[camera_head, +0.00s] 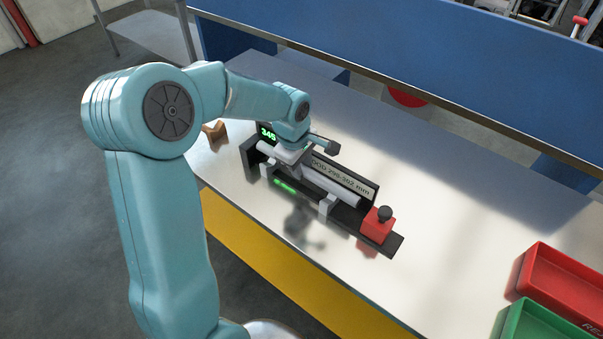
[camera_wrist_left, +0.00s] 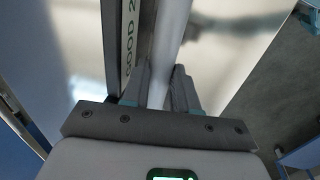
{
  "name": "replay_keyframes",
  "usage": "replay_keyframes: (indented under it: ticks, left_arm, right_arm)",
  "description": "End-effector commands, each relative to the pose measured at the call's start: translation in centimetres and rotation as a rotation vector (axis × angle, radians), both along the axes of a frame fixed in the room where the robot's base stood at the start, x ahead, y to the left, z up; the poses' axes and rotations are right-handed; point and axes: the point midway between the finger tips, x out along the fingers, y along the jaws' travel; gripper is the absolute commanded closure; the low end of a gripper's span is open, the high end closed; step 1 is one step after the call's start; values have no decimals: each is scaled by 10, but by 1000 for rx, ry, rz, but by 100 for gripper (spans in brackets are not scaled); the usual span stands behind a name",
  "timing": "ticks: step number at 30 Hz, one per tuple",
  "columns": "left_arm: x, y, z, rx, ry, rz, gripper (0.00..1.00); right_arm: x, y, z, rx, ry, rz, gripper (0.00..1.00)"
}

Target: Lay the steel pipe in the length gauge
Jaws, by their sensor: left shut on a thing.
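The steel pipe (camera_head: 335,191) is a light grey tube lying lengthwise along the length gauge (camera_head: 348,216). The gauge has a dark base, light grey supports and a back plate lettered "GOOD 295-302 mm". Its display reads 345 and a green light glows at the front. My left gripper (camera_head: 291,159) is over the gauge's left half, shut on the pipe. In the left wrist view the pipe (camera_wrist_left: 171,38) runs between the fingers of the left gripper (camera_wrist_left: 160,90), beside the lettered plate. I cannot tell whether the pipe rests fully on the supports. My right gripper is out of view.
A red block (camera_head: 377,226) with a dark knob stands at the gauge's right end. A red tray (camera_head: 563,262) and a green tray (camera_head: 520,325) are at the table's lower right. A brown piece (camera_head: 214,131) lies behind the arm.

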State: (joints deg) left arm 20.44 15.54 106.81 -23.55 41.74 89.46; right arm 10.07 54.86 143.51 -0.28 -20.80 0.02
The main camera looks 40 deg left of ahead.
Motion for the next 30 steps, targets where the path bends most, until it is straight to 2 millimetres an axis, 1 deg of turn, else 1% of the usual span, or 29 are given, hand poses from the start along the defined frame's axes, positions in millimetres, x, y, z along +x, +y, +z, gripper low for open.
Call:
replay_keyframes:
  ticks: [1,3,6,14,18,19,20,27,30]
  left_arm:
    - [-1,-1,-10,-3,5,0,100]
    - [0,-1,-21,-1,4,0,100]
    - [0,-2,-31,-1,3,0,100]
    - [0,-2,-32,-1,0,0,100]
    - [0,-2,-36,-1,0,0,100]
    - [0,-2,-35,-1,1,0,66]
    - [0,-2,-35,-1,1,0,61]
    - [0,-2,-34,-1,2,0,61]
    - [0,-2,-30,-1,2,0,61]
  right_arm:
    - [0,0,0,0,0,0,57]
    - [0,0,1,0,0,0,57]
    - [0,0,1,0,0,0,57]
    - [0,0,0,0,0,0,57]
    - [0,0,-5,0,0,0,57]
    - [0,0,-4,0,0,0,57]
    - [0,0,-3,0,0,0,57]
    - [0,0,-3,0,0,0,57]
    - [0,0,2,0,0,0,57]
